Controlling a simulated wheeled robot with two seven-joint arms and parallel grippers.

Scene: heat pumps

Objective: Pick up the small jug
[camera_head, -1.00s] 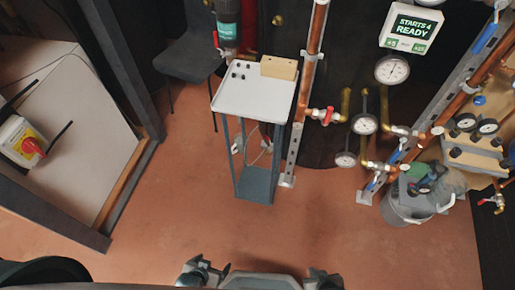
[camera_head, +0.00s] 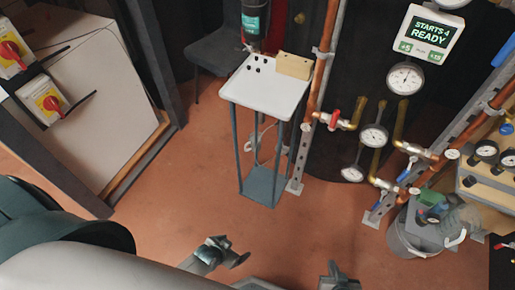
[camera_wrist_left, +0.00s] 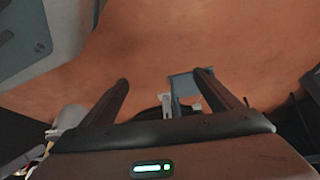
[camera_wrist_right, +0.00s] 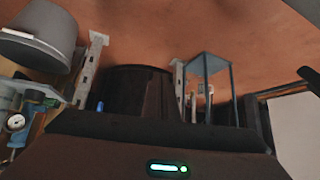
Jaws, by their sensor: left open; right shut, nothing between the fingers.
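A clear, jug-like vessel (camera_head: 466,224) appears at the lower right of the head view, by the grey bucket (camera_head: 408,236). It is small and partly mixed with other items, so I cannot tell for sure that it is the small jug. My left gripper (camera_head: 228,252) is open and empty over the floor at the bottom middle. Its two spread fingers also show in the left wrist view (camera_wrist_left: 163,85). My right gripper (camera_head: 336,276) is at the bottom edge, partly cut off, shut and empty. Both grippers are well apart from the vessel.
A white-topped stand (camera_head: 262,98) with a wooden block (camera_head: 294,65) stands in the middle. Copper pipes, gauges (camera_head: 405,78) and valves stand right of it. Red-handled switches (camera_head: 50,100) and a white panel (camera_head: 100,110) are at the left. The floor in front (camera_head: 300,225) is clear.

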